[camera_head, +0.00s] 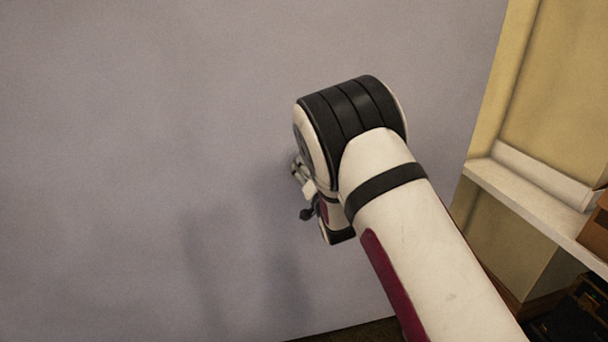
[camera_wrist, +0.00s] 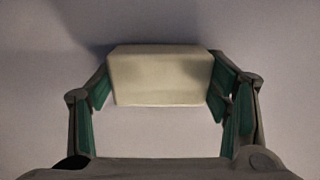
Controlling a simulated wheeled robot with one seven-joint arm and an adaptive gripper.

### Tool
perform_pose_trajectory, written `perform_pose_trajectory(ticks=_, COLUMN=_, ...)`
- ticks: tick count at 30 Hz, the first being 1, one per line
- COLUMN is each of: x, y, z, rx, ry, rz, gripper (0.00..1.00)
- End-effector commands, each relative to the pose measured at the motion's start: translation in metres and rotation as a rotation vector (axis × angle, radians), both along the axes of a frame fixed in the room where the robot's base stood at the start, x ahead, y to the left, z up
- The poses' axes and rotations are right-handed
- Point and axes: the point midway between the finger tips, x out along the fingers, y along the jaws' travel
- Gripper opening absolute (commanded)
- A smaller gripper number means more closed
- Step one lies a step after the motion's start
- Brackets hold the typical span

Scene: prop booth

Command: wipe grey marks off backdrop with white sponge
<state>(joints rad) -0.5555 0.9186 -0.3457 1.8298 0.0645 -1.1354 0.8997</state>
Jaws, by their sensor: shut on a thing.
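My gripper (camera_wrist: 160,88) is shut on the white sponge (camera_wrist: 160,76), which sits between its two green-padded fingers in the wrist view. The sponge's far face is toward the pale backdrop (camera_wrist: 285,60); I cannot tell whether it touches. In the head view the backdrop (camera_head: 130,130) is a large grey-lilac upright surface. My gripper (camera_head: 302,172) is close to it, mostly hidden behind my arm, and a small pale bit of the sponge may show there. Soft dark patches on the backdrop look like shadows of my arm; I cannot make out distinct grey marks.
To the right of the backdrop are a yellowish wall (camera_head: 560,80) and a white ledge (camera_head: 530,205). An orange-brown object (camera_head: 597,235) and dark items (camera_head: 575,315) are at the lower right. The left of the backdrop is clear of objects.

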Motion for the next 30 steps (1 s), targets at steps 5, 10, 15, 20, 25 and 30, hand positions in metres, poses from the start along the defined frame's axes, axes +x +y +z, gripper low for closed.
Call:
perform_pose_trajectory(ticks=5, x=0.003, y=-0.001, z=-0.001, rx=0.002, ry=0.000, rz=0.001, gripper=0.48)
perform_pose_trajectory(ticks=10, x=0.003, y=0.004, z=0.000, rx=0.001, ry=0.000, rz=0.001, gripper=0.48)
perform_pose_trajectory(ticks=15, x=0.000, y=0.018, z=0.000, rx=0.002, ry=0.000, rz=0.006, gripper=0.48)
perform_pose_trajectory(ticks=20, x=-0.003, y=0.033, z=0.001, rx=0.004, ry=-0.002, rz=0.009, gripper=0.45)
perform_pose_trajectory(ticks=25, x=-0.005, y=0.042, z=0.002, rx=0.004, ry=-0.004, rz=0.013, gripper=0.40)
perform_pose_trajectory(ticks=30, x=-0.007, y=0.050, z=0.002, rx=0.005, ry=-0.005, rz=0.015, gripper=0.40)
